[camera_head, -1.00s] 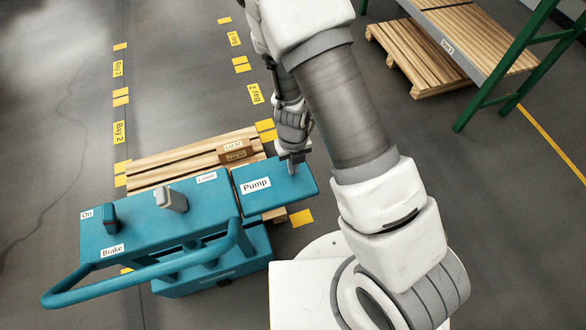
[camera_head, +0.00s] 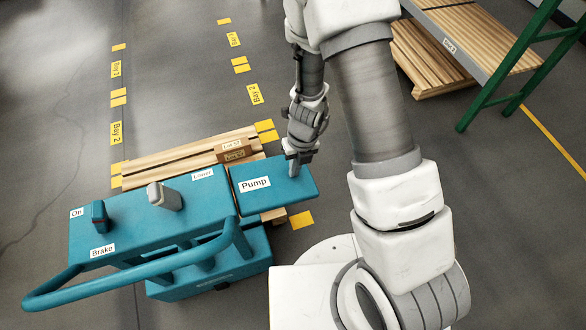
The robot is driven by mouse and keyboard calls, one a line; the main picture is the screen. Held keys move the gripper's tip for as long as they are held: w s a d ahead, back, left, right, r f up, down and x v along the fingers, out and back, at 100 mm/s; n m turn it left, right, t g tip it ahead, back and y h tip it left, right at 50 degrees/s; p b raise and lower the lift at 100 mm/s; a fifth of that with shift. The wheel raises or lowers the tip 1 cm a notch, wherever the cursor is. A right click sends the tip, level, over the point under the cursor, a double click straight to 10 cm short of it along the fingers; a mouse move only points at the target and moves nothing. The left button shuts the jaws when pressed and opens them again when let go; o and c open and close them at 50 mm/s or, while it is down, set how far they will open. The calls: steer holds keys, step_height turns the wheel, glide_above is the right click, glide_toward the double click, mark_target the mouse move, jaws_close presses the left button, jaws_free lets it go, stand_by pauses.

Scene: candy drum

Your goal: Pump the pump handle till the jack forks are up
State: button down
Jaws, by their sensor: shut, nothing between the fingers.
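The teal pallet jack (camera_head: 150,235) stands at lower left. Its pump handle (camera_head: 275,197), a flat teal plate labelled "Pump", sticks out to the right of the console. My gripper (camera_head: 295,171) is shut and empty, with its fingertips pointing down at the upper right part of the pump plate. The tips look to be at or just over the plate; I cannot tell if they touch. The forks are hidden under the wooden pallet (camera_head: 150,167) and the console, so their height cannot be seen.
The console carries a grey lever (camera_head: 166,197) by the "Lower" label and a dark brake switch (camera_head: 100,214) by "On". A teal loop handle (camera_head: 130,278) juts to the front left. A green-legged rack (camera_head: 500,75) stands at upper right. Floor beyond the pallet is clear.

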mark_target(295, 179)
step_height(295, 179, down, 3)
steer(key=shift+d+r+y+b, duration=0.15)
steer(key=shift+y+b, duration=0.35)
steer(key=shift+b, duration=0.75)
step_height(295, 179, down, 3)
steer(key=y+b, duration=0.2)
steer(key=b, duration=0.1)
steer(key=shift+g+b, duration=0.35)
steer(key=shift+g, duration=0.05)
steer(key=shift+s+a+f+y+b, duration=0.15)
steer(key=shift+a+f+y+b, duration=0.25)
steer(key=shift+f+y+b, duration=0.4)
steer(key=shift+s+f+g, duration=0.15)
steer(key=shift+g, duration=0.15)
steer(key=shift+s+a+f+b, duration=0.1)
steer(key=shift+s+a+b, duration=0.05)
steer(key=shift+b, duration=0.15)
steer(key=p+v, duration=0.4)
steer(key=v, duration=1.4)
steer(key=shift+w+r, duration=0.2)
steer(key=shift+r, duration=0.05)
